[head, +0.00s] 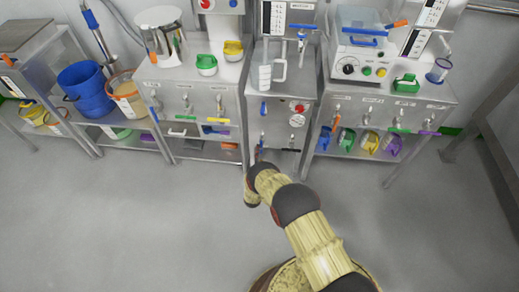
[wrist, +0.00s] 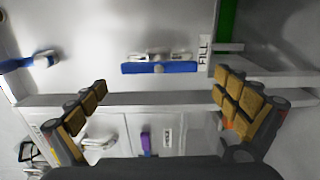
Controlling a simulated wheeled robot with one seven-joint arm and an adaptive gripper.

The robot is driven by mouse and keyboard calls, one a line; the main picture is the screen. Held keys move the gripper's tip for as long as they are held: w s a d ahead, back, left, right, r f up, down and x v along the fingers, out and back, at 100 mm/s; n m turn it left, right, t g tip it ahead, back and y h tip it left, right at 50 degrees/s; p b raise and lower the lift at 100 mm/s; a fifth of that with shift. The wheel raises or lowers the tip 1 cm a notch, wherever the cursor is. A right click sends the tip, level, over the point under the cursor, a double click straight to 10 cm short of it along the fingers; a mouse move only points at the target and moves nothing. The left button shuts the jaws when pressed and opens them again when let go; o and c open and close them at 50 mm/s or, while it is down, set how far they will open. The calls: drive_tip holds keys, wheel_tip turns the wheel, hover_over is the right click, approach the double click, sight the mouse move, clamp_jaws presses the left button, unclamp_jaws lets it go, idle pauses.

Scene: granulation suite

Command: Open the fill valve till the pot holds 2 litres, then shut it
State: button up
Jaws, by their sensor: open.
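In the wrist view a blue lever handle (wrist: 160,68) on a small metal fitting lies crosswise beside a label reading FILL (wrist: 204,52). My gripper (wrist: 161,84) is open, with one finger on either side of the picture and the lever beyond the gap, apart from both. In the head view my gripper (head: 257,155) is low at the front of the middle steel cabinet (head: 280,125), partly hidden by my arm. A pale jug with a handle (head: 265,76) stands on that cabinet, and a steel pot (head: 163,46) stands on the left one. Liquid levels are not readable.
Another blue lever (wrist: 18,65) is at the left of the wrist view. The middle cabinet front has a blue handle (head: 263,108), a red knob (head: 299,107) and a round dial (head: 297,121). The grey floor (head: 130,220) is clear.

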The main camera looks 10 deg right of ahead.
drive_tip(key=v, duration=0.7)
drive_tip(key=shift+s, duration=0.3)
drive_tip(key=shift+a, duration=0.1)
idle(6.9)
